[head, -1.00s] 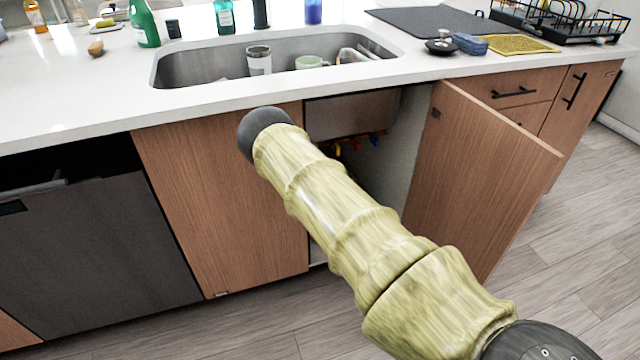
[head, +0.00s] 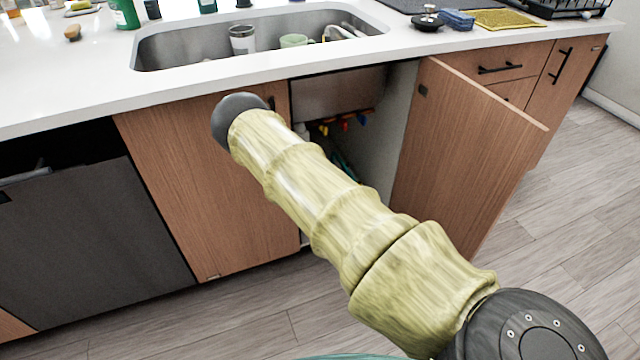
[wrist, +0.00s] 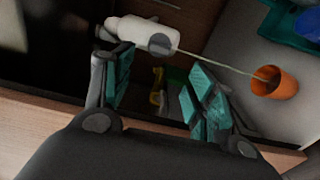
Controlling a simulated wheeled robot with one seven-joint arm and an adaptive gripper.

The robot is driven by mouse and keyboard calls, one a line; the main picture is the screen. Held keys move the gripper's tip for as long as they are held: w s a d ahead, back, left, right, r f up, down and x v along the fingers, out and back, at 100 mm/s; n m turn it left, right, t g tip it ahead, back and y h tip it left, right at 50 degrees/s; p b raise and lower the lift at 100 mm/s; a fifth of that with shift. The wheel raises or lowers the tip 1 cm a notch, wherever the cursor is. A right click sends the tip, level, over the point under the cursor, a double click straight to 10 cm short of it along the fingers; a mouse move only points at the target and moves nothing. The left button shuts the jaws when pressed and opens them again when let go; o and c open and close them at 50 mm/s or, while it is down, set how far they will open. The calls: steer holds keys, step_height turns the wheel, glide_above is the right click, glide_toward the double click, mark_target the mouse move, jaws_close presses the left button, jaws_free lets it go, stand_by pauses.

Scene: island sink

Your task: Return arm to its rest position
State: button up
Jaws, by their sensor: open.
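My arm (head: 315,195), with a pale yellow-green sleeve, reaches from the lower right toward the cabinet front under the sink in the head view. Its dark rounded end (head: 240,118) overlaps the closed left cabinet door in the picture. My gripper is hidden in the head view. In the wrist view my gripper (wrist: 161,90) is open, its teal-padded fingers apart. I see nothing held between them. A white bottle (wrist: 140,34) lies across the picture beyond the fingertips. I cannot tell whether a finger touches it.
The right cabinet door (head: 470,150) stands open, its edge jutting into the room. Coloured valves (head: 345,125) show inside the cabinet. The sink (head: 185,50) holds cups. A dark dishwasher front (head: 95,240) stands left. An orange cup (wrist: 275,83) shows in the wrist view. Wooden floor (head: 575,240) is clear at right.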

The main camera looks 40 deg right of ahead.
steer(key=s+a+f+m+g, duration=0.4)
steer(key=s+f+m+g, duration=0.15)
steer(key=s, duration=0.35)
steer(key=s+a+f+m+g, duration=0.45)
steer(key=s+f, duration=0.25)
steer(key=s, duration=0.2)
steer(key=s+a+m+g+y, duration=0.2)
steer(key=s+a+m+g, duration=0.15)
steer(key=s+a, duration=0.7)
steer(key=s+a+m+g+y, duration=0.2)
steer(key=s+a+g, duration=0.35)
steer(key=s, duration=0.75)
step_height(320, 180, up, 22)
steer(key=a+t+p, duration=0.1)
steer(key=p, duration=2)
steer(key=shift+s+a+f, duration=0.15)
steer(key=shift+s, duration=0.1)
